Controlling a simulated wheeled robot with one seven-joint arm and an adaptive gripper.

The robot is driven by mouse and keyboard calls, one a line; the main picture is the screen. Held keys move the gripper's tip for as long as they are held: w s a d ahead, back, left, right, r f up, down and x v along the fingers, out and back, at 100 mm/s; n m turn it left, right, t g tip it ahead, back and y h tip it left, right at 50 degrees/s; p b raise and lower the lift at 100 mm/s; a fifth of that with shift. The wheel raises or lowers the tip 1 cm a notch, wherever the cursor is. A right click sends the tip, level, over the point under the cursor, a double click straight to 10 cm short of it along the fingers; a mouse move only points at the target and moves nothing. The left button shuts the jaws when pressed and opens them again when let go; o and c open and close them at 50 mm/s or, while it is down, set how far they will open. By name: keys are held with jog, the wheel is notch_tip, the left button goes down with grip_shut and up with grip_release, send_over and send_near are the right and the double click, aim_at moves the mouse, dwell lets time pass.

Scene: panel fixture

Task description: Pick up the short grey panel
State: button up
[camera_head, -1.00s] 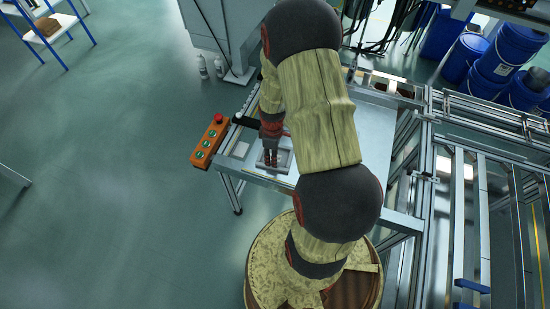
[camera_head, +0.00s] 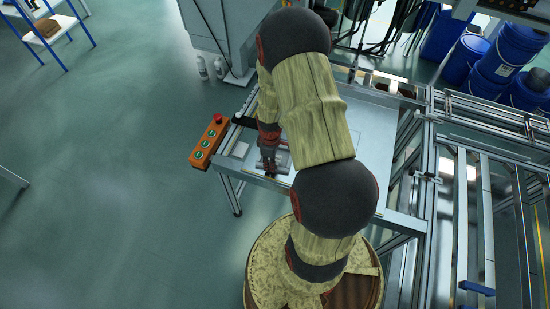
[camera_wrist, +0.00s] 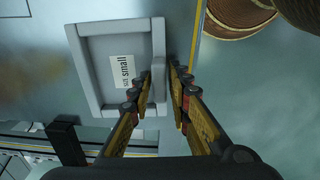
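The short grey panel (camera_wrist: 90,103) is a shallow grey tray-like piece with a raised rim and a white label reading "size small". It lies on the light tabletop and fills the left-middle of the wrist view. It also shows partly in the head view (camera_head: 284,160), beside my fingers. My gripper (camera_wrist: 159,72) straddles the panel's right rim in the wrist view, one finger on the inner side and one on the outer side. The fingers are a narrow gap apart, and whether they press on the rim is unclear. My gripper also shows in the head view (camera_head: 269,168), above the table's front part.
The table (camera_head: 375,135) has bare room to the right of my arm. An orange button box (camera_head: 208,141) is fixed at its left edge. A metal frame (camera_head: 430,160) borders its right side. Blue barrels (camera_head: 495,60) stand at the back right.

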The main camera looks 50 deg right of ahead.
grip_shut()
jog(key=shift+r, duration=0.15)
dwell(0.4)
